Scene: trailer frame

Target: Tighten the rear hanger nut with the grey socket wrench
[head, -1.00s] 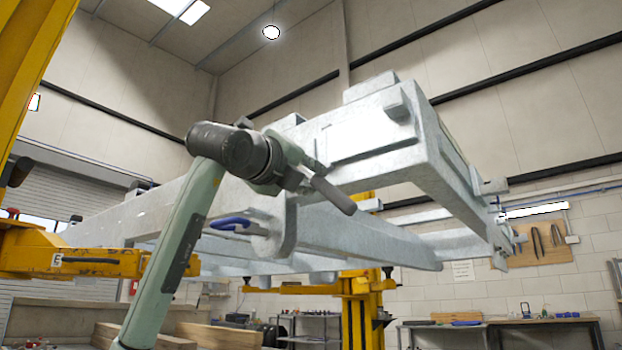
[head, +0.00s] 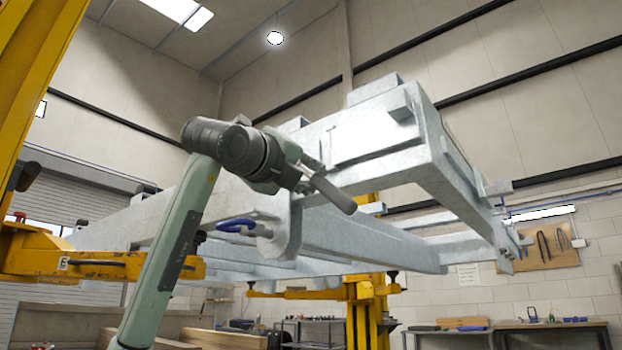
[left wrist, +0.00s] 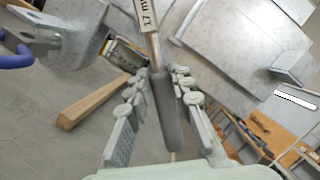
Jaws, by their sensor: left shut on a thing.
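My left gripper (head: 305,172) is shut on the grey socket wrench, whose dark grey handle (head: 334,194) points down and to the right, close to the end of the galvanised trailer frame (head: 385,143). In the left wrist view the fingers (left wrist: 160,75) close around the wrench's grey handle (left wrist: 168,112). A white label reading 17 mm (left wrist: 147,14) is on its shaft, and the wrench's head is out of that view. A hanger bracket (head: 283,232) hangs below the frame rail. I cannot make out the rear hanger nut. My right gripper is not in view.
A blue-handled piece (head: 235,225) sticks out left of the bracket. Yellow lift arms (head: 75,262) and a yellow post (head: 365,315) hold the frame. Workbenches (head: 550,325) and a tool board (head: 550,247) stand along the back wall. Timber (head: 225,338) lies below.

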